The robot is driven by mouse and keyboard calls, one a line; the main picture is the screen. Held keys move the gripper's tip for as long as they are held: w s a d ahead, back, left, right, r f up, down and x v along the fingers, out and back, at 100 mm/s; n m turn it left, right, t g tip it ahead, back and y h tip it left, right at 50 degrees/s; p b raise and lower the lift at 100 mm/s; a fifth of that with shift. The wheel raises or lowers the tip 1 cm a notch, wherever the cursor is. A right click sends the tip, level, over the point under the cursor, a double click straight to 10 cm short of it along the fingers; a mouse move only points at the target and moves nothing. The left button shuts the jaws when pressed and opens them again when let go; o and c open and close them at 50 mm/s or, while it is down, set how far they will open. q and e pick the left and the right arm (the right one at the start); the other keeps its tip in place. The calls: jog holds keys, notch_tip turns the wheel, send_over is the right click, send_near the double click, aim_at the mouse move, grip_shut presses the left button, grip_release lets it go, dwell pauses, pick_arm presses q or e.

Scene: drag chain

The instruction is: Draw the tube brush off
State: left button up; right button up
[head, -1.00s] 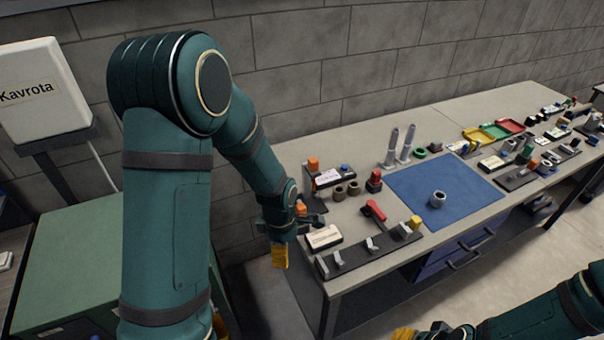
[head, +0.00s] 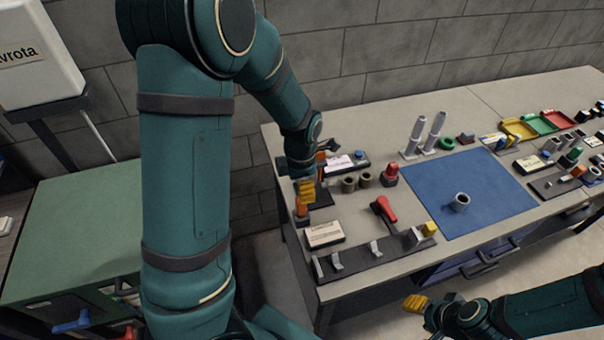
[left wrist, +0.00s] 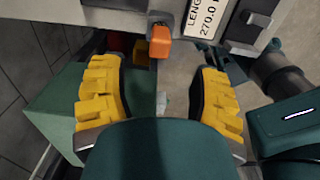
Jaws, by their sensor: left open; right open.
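I cannot pick out a tube brush for certain. An orange block-shaped piece (left wrist: 160,42) shows ahead between my left fingers in the left wrist view; I cannot tell whether it belongs to the brush. In the head view an orange piece (head: 302,208) shows just below my left gripper (head: 306,190), at the bench's left end. My left gripper is open, its yellow fingers wide apart in the left wrist view (left wrist: 160,78), with nothing between them. My right gripper (head: 416,303) is open at the bottom of the head view, in front of the bench; its fingers show only partly.
The bench holds a blue mat (head: 470,190) with a grey ring (head: 460,202), a red-handled part (head: 383,209), a dark rail with clips (head: 375,255), a label block (head: 325,234) and two grey upright cylinders (head: 425,132). A green cabinet (head: 80,225) stands left.

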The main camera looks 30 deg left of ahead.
aim_at(301, 210)
pick_arm(q)
notch_tip(301, 210, down, 8)
jog(key=shift+w+f+b, duration=0.1)
jog(key=shift+f+b, duration=0.1)
jog(key=shift+b, duration=0.2)
grip_shut()
